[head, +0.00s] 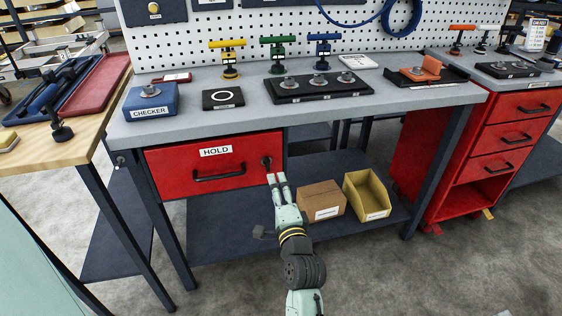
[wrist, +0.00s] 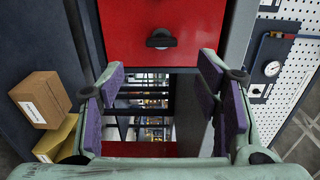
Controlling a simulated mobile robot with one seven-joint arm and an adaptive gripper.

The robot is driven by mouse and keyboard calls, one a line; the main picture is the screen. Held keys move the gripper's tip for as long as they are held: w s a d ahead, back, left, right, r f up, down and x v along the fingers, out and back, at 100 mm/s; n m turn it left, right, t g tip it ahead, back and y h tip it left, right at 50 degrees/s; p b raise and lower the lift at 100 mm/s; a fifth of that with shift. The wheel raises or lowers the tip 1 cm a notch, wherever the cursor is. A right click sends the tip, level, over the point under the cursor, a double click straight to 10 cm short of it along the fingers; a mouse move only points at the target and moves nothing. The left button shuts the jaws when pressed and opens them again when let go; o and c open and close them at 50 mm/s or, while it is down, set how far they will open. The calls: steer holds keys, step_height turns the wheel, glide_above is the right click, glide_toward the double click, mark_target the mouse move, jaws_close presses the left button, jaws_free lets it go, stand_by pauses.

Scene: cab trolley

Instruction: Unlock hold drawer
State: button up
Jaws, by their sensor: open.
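The red HOLD drawer (head: 228,160) hangs under the grey workbench and looks shut. A dark round lock knob (head: 266,161) sits near the right end of its front, right of the black handle (head: 218,174). My gripper (head: 276,179) is just below and right of the knob. In the wrist view my gripper (wrist: 160,88) is open, with nothing between its purple-padded fingers. The same knob (wrist: 161,39) shows in the wrist view on the red front, beyond the fingertips and above the middle of the gap. It looks apart from both fingers.
A cardboard box (head: 322,200) and a yellow bin (head: 366,195) stand on the lower shelf, right of my gripper. The workbench top (head: 300,110) carries T-handled tools, a blue CHECKER block (head: 151,100) and black trays. A red drawer cabinet (head: 490,150) stands at right.

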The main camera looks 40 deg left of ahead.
mark_target(269, 167)
steer(key=p+x, duration=0.1)
steer(key=x, duration=0.9)
steer(key=shift+r+p, duration=0.1)
steer(key=shift+p, duration=0.3)
steer(key=shift+c, duration=0.4)
steer(key=c, duration=1.1)
